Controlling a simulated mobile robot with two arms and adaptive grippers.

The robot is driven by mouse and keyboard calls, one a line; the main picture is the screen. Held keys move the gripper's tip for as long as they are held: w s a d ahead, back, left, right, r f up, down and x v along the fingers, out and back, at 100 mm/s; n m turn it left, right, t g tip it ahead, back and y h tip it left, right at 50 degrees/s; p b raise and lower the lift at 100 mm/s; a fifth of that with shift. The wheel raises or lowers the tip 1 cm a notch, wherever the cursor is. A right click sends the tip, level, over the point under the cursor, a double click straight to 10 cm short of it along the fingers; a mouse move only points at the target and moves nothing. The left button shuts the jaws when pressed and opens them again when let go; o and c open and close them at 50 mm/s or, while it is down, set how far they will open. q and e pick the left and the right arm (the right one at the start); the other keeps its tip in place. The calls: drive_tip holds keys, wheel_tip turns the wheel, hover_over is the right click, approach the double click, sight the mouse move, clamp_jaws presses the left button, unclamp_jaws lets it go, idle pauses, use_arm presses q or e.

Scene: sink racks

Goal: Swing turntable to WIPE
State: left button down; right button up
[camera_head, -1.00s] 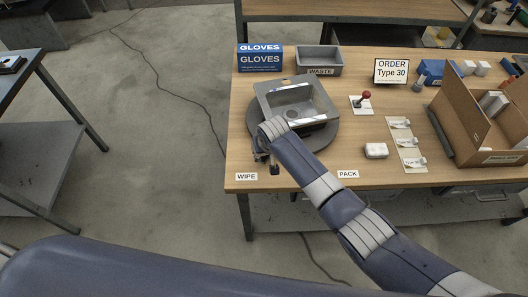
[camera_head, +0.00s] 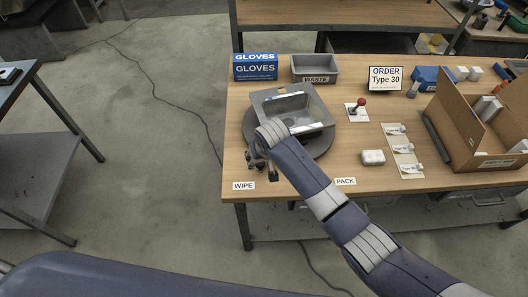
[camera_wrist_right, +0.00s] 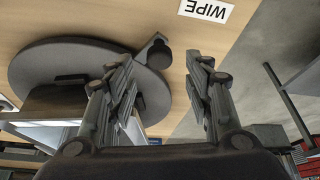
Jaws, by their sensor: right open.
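The turntable (camera_head: 325,146) is a dark grey round disc on the wooden bench, and a grey metal sink (camera_head: 308,104) sits on it. The WIPE label (camera_head: 243,185) is at the bench's front left corner, and the PACK label (camera_head: 345,181) is to its right. My right gripper (camera_head: 263,168) is at the turntable's front left edge, partly hidden by my wrist. In the right wrist view my right gripper (camera_wrist_right: 163,62) is open, and the turntable's dark knob (camera_wrist_right: 159,54) shows between the fingertips. The WIPE label (camera_wrist_right: 206,10) is just beyond. My left gripper is out of view.
A gloves box (camera_head: 255,67) and the waste bin (camera_head: 315,68) stand behind the turntable. A cardboard box (camera_head: 465,130) stands farther right.

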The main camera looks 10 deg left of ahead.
drive_tip(key=v, duration=0.8)
